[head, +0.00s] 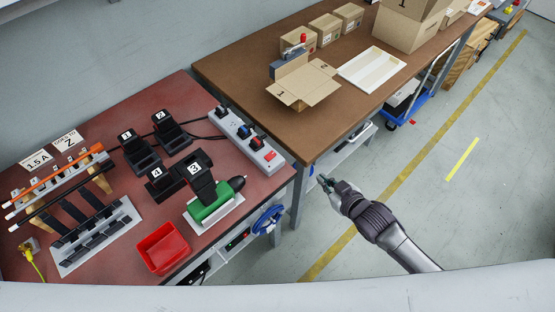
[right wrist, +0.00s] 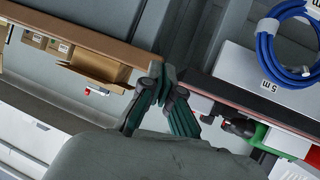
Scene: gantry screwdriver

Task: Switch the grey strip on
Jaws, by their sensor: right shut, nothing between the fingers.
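The grey power strip (head: 245,140) lies along the right side of the red-topped bench in the head view. Black and blue plugs sit in it, and a red switch (head: 270,156) is at its near end. I cannot tell the switch's position. My right gripper (head: 325,183) is shut and empty, in the air beyond the bench's right edge, to the right of the strip and apart from it. Its fingers (right wrist: 157,72) meet at the middle of the right wrist view. My left gripper is not in view.
A red bin (head: 163,248) is at the bench front. The brown table (head: 330,125) holds an open carton (head: 305,85). A blue cable coil (head: 268,219) hangs below the bench edge.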

